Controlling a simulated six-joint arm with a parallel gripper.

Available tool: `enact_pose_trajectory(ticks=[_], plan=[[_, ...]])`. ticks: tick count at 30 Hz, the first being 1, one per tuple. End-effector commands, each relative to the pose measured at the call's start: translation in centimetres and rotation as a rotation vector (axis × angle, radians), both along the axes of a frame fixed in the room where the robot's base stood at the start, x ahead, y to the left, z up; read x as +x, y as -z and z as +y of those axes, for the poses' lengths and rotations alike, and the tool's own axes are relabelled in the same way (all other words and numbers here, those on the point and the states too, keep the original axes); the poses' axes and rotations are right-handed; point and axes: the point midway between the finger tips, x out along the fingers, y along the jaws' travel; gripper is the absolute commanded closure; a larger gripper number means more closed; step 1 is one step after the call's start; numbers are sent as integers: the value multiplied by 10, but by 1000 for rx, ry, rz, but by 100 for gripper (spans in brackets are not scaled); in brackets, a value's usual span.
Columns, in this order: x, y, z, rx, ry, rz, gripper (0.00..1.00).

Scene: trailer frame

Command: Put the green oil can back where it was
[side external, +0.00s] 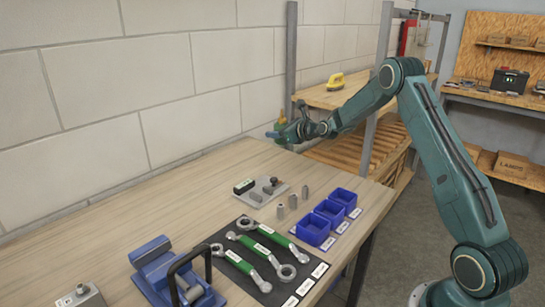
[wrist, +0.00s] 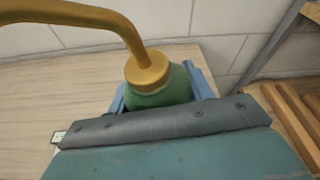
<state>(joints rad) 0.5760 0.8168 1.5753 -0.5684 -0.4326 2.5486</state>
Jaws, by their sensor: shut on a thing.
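The green oil can (wrist: 166,88) has a brass collar and a long curved brass spout (wrist: 100,16) that reaches to the upper left in the wrist view. My gripper (side external: 279,134) is shut on the can, with blue fingers on both sides of its green body. In the side view the can (side external: 282,122) is small and partly hidden by my gripper, at the far right end of the workbench (side external: 130,205) near the wall. The can's base is hidden, so I cannot tell whether it touches the bench. A small white label with a green edge (wrist: 57,138) shows at the wrist view's left.
A slatted wooden shelf (side external: 350,149) stands beyond the bench end. On the bench are blue bins (side external: 313,229), several green-handled wrenches on a dark mat (side external: 241,232), a grey block plate (side external: 263,193) and a blue vise (side external: 155,270). The bench's back left is clear.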

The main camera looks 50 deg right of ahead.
Motion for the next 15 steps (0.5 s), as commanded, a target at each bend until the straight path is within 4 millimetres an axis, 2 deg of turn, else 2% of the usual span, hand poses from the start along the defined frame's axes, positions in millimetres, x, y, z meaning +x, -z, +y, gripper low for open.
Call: enact_pose_trajectory(ticks=[5, 8, 11, 15], plan=[[5, -7, 18, 5, -29, 0, 88], [10, -12, 38, 13, -60, 5, 88], [15, -19, 65, 26, -102, 13, 88], [21, -31, 112, 44, -175, 28, 88]])
